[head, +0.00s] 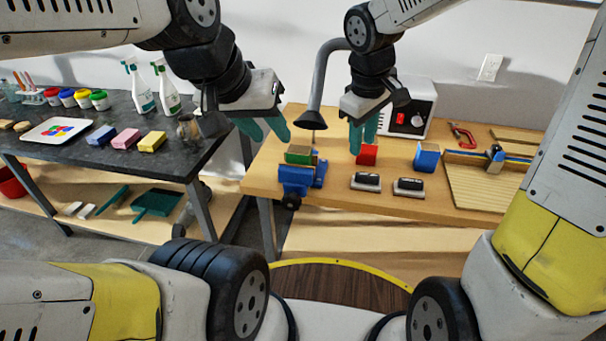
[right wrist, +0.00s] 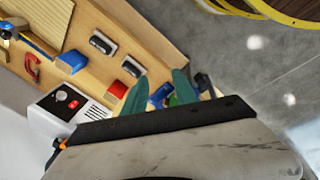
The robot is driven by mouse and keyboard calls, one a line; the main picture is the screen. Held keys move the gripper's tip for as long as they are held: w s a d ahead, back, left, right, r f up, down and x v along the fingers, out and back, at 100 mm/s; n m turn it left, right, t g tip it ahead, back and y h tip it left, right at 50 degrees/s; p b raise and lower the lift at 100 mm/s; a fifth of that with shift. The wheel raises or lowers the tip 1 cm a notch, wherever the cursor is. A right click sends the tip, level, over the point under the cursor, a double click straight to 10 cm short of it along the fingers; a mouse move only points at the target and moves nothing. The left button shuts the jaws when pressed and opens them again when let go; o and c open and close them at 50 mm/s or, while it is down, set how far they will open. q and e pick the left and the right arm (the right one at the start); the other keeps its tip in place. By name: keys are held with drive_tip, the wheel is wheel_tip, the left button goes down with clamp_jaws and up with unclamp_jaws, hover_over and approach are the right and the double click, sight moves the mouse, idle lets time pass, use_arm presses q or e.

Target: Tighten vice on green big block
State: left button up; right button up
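The blue vice (head: 297,176) is at the front left edge of the wooden bench, with a dark round part (head: 291,201) at its front. The green block (head: 298,158) sits at the top of the vice; whether the jaws touch it I cannot tell. My left gripper (head: 265,130) is open and empty, above and left of the vice. My right gripper (head: 362,136) is open above the bench, close to the red block (head: 367,155). In the right wrist view, its fingers (right wrist: 160,92) are apart, with the partly hidden vice (right wrist: 158,97) beyond them.
A blue block (head: 426,158) and two dark-topped erasers (head: 366,182) (head: 409,187) lie on the bench (head: 340,203). A grey hose (head: 318,90) and a white box (head: 412,106) stand behind. A dark table (head: 170,158) with sponges is at left, across a gap.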

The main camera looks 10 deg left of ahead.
drive_tip(key=w+a+f+n+g, duration=0.2)
drive_tip(key=w+a+f+n, duration=0.15)
drive_tip(key=a+f, duration=0.5)
drive_tip(key=n, duration=0.4)
hover_over(291, 195)
drive_tip(key=shift+y, duration=0.3)
wheel_tip(291, 195, down, 7)
drive_tip(key=shift+w+f, duration=0.1)
wheel_tip(291, 195, down, 8)
drive_tip(key=shift+r, duration=0.1)
drive_tip(key=shift+c, duration=0.2)
clamp_jaws()
